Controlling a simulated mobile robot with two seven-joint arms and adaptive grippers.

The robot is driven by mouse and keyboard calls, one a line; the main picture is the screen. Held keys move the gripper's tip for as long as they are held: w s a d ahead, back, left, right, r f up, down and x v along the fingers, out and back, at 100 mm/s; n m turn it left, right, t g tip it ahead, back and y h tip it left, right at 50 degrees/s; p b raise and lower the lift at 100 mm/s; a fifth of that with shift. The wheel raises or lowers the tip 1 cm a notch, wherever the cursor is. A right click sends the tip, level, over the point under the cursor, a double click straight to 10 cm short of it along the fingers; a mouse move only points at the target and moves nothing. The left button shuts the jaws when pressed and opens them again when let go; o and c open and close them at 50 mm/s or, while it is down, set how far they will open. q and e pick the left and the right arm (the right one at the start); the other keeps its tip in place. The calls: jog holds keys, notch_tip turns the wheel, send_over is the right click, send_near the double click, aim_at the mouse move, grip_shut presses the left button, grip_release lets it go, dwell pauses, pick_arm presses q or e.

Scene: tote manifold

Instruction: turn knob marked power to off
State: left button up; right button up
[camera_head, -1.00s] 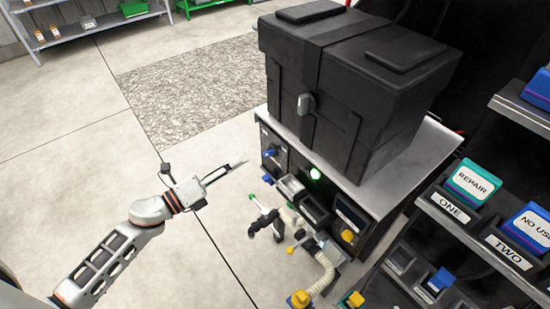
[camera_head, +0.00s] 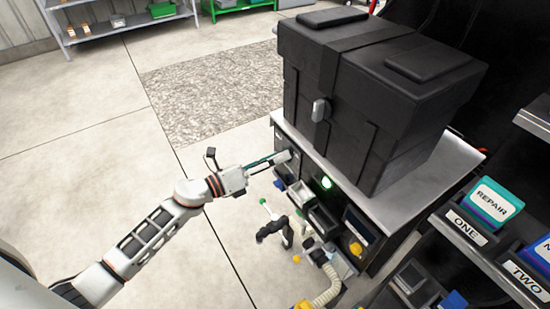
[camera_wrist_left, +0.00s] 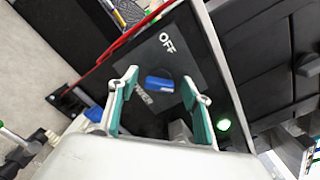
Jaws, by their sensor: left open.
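The power knob (camera_wrist_left: 160,83) is a blue bar on a dark square plate, seen in the left wrist view. The plate reads OFF (camera_wrist_left: 167,42) above the knob; a second label beside it (camera_wrist_left: 141,96) is partly covered and hard to read. My left gripper (camera_wrist_left: 160,84) is open, its two teal-lined fingers on either side of the knob in that view; I cannot tell whether they touch it. In the head view the left gripper (camera_head: 283,160) is at the cabinet's (camera_head: 350,188) upper left front and hides the knob. My right gripper is not in view.
A black case (camera_head: 375,90) stands on the cabinet. A green light (camera_head: 326,182) glows right of the gripper. Small bins, a yellow knob (camera_head: 356,248) and a pale hose (camera_head: 328,286) lie lower on the front. A shelf with labelled boxes (camera_head: 494,200) stands at right.

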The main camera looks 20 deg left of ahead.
pick_arm(q)
jog(key=c, duration=1.1)
jog(key=shift+c, duration=0.2)
